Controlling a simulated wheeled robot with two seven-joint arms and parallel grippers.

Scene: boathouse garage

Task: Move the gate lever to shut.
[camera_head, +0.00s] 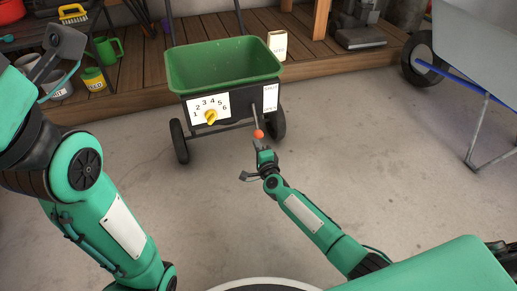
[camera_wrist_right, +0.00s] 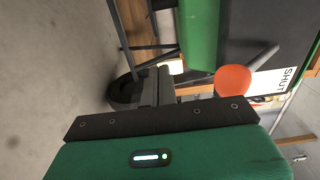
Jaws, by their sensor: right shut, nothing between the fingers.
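The gate lever (camera_head: 255,118) is a thin grey rod on the front of the green-hopper spreader (camera_head: 222,66), with an orange knob (camera_head: 258,134) at its lower end. A white plate (camera_head: 270,97) beside it reads SHUT at the top and OPEN at the bottom; the lever hangs down, with its knob below the plate. My right gripper (camera_head: 262,149) is shut and empty, just below the knob. In the right wrist view the knob (camera_wrist_right: 233,82) is right of the fingers (camera_wrist_right: 158,88); I cannot tell whether they touch. My left arm shows at the left, without its fingers.
A yellow dial (camera_head: 211,117) sits on a numbered plate left of the lever. The spreader's wheels (camera_head: 179,141) stand on bare concrete. A wooden deck (camera_head: 143,70) runs behind, with pots and a watering can. A wheelbarrow (camera_head: 478,50) stands at the right. The floor between is clear.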

